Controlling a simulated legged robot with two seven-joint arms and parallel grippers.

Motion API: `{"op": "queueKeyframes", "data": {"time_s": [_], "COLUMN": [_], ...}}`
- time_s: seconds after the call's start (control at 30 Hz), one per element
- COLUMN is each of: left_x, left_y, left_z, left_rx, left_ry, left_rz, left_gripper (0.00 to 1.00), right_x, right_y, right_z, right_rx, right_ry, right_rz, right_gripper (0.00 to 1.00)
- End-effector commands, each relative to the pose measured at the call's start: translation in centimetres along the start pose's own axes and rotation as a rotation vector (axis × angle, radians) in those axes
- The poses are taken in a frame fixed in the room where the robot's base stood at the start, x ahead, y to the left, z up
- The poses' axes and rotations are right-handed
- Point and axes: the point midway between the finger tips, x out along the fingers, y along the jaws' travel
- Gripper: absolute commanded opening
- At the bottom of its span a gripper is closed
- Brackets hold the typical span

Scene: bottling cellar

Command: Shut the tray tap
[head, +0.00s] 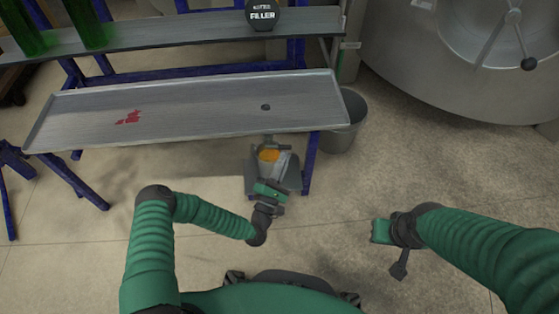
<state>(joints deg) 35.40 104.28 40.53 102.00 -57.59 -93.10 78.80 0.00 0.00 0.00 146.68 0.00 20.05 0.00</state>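The long grey metal tray (190,112) has a raised rim and a dark round drain hole near its right end. A short pale fitting (268,139), possibly the tray tap, shows just below the tray's front edge under that hole. Its handle is too small to make out. A grey vessel (283,165) with a round orange patch stands below it. My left gripper (268,188) is in front of the vessel, lower in the picture; its finger gap is not clear. My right gripper (380,231) is over the floor to the right, away from the tray, its fingers hard to make out.
A red stain (130,117) lies on the tray. Green bottles (88,24) and a black round "FILLER" sign (263,15) are on the shelf behind. A grey bin (343,122) stands beside the blue frame (311,165). A large steel tank (420,60) fills the upper right.

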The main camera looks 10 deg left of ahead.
Motion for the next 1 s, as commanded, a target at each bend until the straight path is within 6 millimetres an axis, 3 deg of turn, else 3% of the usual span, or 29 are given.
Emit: {"op": "queueKeyframes", "data": {"time_s": [1.0], "left_x": [0.57], "left_y": [0.11], "left_z": [0.82], "left_rx": [0.000], "left_ry": [0.000], "left_rz": [0.000], "left_gripper": [0.00], "right_x": [-0.31], "right_y": [0.00], "right_z": [-0.07], "right_rx": [0.000], "right_ry": [0.000], "right_rz": [0.000], "right_gripper": [0.00]}}
